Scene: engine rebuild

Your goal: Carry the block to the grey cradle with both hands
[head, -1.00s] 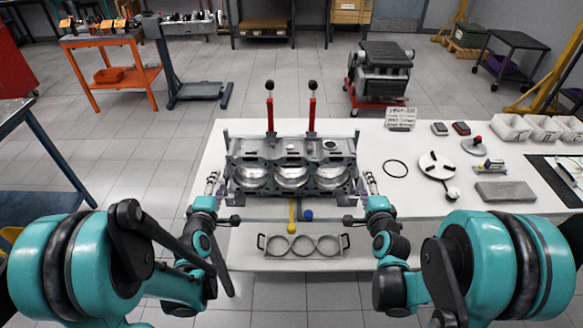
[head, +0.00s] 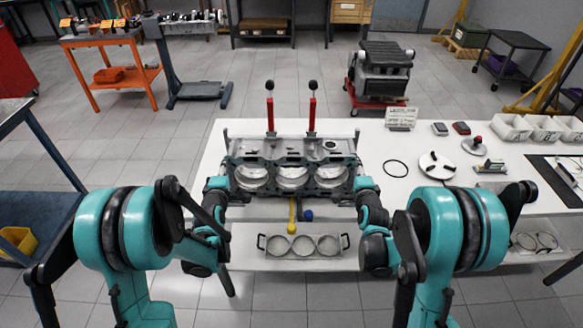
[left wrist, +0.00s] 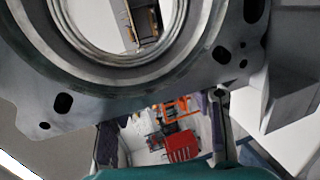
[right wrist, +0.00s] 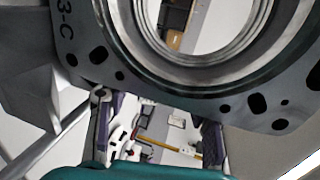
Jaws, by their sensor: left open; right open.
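The engine block (head: 291,172), grey metal with three round bores, lies at the table's front edge between my two arms. Its bored face also fills the upper part of the left wrist view (left wrist: 90,88) and the right wrist view (right wrist: 240,105). My left gripper (left wrist: 163,128) is open at the block's left end, its two fingers apart just beyond the block's edge. My right gripper (right wrist: 158,130) is open at the right end in the same way. In the head view my arms hide both fingertips. I cannot make out contact with the block, or a separate grey cradle.
Two red levers (head: 270,110) stand upright behind the block. The white table (head: 375,148) carries a black ring (head: 395,168), a white disc (head: 437,165) and white bins (head: 513,127) to the right. A tray with three rings (head: 303,246) sits below the front edge.

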